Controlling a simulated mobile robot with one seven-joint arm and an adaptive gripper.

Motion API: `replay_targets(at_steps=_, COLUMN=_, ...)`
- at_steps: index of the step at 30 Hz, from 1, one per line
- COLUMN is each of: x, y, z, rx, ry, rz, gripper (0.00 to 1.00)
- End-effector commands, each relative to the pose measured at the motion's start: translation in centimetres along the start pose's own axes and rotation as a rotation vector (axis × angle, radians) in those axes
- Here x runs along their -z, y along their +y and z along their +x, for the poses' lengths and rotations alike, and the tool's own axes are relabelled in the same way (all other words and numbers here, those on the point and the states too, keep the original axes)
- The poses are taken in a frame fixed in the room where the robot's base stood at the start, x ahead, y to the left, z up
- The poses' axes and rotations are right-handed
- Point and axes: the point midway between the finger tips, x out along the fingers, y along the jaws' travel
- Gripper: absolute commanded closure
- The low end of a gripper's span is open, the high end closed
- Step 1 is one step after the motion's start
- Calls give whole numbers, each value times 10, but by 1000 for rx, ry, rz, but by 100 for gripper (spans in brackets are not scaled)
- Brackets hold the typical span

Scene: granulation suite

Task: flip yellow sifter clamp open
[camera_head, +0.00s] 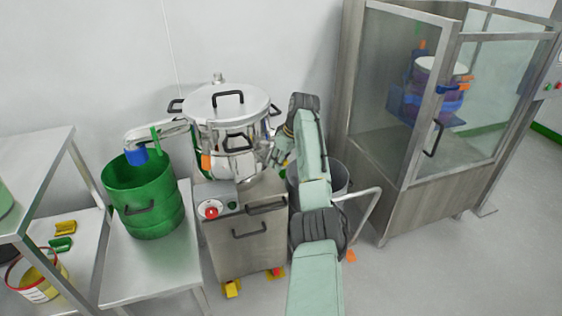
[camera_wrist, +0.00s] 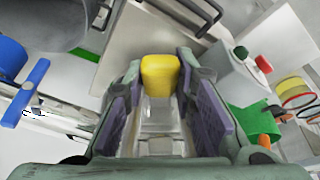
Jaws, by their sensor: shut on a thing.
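The sifter (camera_head: 228,103) is a round steel vessel with a domed lid, on a steel cabinet (camera_head: 245,235). My gripper (camera_head: 268,155) is at the right side of the sifter, below its lid. In the wrist view, the yellow sifter clamp (camera_wrist: 160,75) is a rounded yellow block between the fingertips of my gripper (camera_wrist: 160,88), and the fingers are shut on it. The clamp's base and hinge are hidden, so its angle cannot be told. In the head view my gripper and arm hide the clamp.
A green drum (camera_head: 143,200) stands on a steel table left of the sifter, under its blue-ended spout (camera_head: 137,157). A red button (camera_head: 211,211) is on the cabinet front. A glass-walled enclosure (camera_head: 425,120) stands at right. Floor is clear at front right.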

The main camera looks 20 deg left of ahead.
Motion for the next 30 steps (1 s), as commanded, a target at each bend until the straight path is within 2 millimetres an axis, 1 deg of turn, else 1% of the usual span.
replay_targets(at_steps=1, x=15, y=0, z=-10, rx=-22, ry=26, rz=-11, gripper=100)
replay_targets(at_steps=18, x=16, y=0, z=-10, rx=-19, ry=30, rz=-10, gripper=100)
replay_targets(at_steps=19, x=16, y=-1, z=-10, rx=-19, ry=30, rz=-10, gripper=74)
replay_targets(at_steps=27, x=13, y=0, z=-9, rx=-16, ry=26, rz=-10, gripper=56)
replay_targets(at_steps=30, x=11, y=0, z=-7, rx=-14, ry=22, rz=-8, gripper=55)
